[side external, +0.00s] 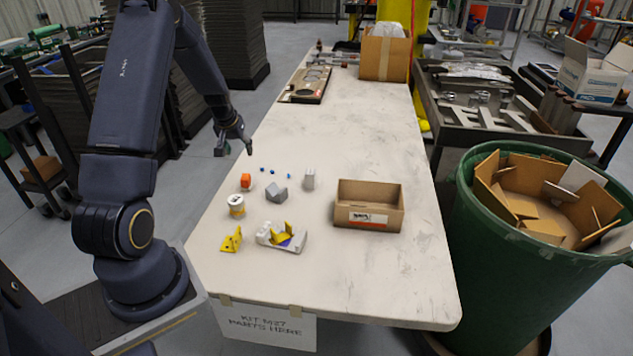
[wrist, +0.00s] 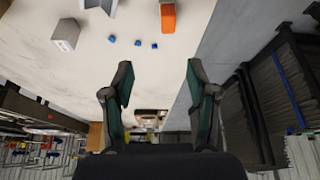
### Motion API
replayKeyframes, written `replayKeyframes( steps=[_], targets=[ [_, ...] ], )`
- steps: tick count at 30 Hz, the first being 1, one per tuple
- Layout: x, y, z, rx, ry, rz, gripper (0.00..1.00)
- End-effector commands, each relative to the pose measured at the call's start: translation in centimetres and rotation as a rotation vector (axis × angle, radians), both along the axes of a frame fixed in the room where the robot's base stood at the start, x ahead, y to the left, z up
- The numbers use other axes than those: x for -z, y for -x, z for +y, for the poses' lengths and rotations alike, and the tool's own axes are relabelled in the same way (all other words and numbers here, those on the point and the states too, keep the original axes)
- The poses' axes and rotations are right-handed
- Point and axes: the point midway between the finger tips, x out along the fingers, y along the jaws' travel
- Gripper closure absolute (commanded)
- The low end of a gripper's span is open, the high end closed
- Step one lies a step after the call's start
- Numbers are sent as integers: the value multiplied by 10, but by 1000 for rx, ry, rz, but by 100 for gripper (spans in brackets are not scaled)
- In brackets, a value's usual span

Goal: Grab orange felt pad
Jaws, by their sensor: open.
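The orange felt pad (side external: 246,181) shows as a small orange block-like piece near the left edge of the white table. It also shows at the top of the wrist view (wrist: 168,17), partly cut by the frame edge. My gripper (side external: 235,149) is above the table's left edge, beyond and higher than the orange pad and apart from it. In the wrist view its two fingers (wrist: 159,82) are spread with nothing between them.
Near the pad are small blue pieces (side external: 273,172), a grey angled part (side external: 276,193), a grey block (side external: 309,179), a white tub (side external: 236,205), a yellow bracket (side external: 231,240) and a white-and-yellow part (side external: 281,238). An open cardboard box (side external: 369,216) stands right.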

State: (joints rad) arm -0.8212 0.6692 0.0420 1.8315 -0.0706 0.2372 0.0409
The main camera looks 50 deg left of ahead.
Motion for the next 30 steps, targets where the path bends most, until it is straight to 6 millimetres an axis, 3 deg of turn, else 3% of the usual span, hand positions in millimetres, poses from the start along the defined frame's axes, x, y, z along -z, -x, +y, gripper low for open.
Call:
replayKeyframes(
  steps=[4, 15, 25, 30],
  targets=[
    [17, 9, 10, -26, 11, 9, 42],
    [93, -11, 34, -24, 11, 9, 42],
    [121, -20, 46, -23, 9, 8, 42],
    [145, -28, 58, -22, 11, 8, 42]
  ],
)
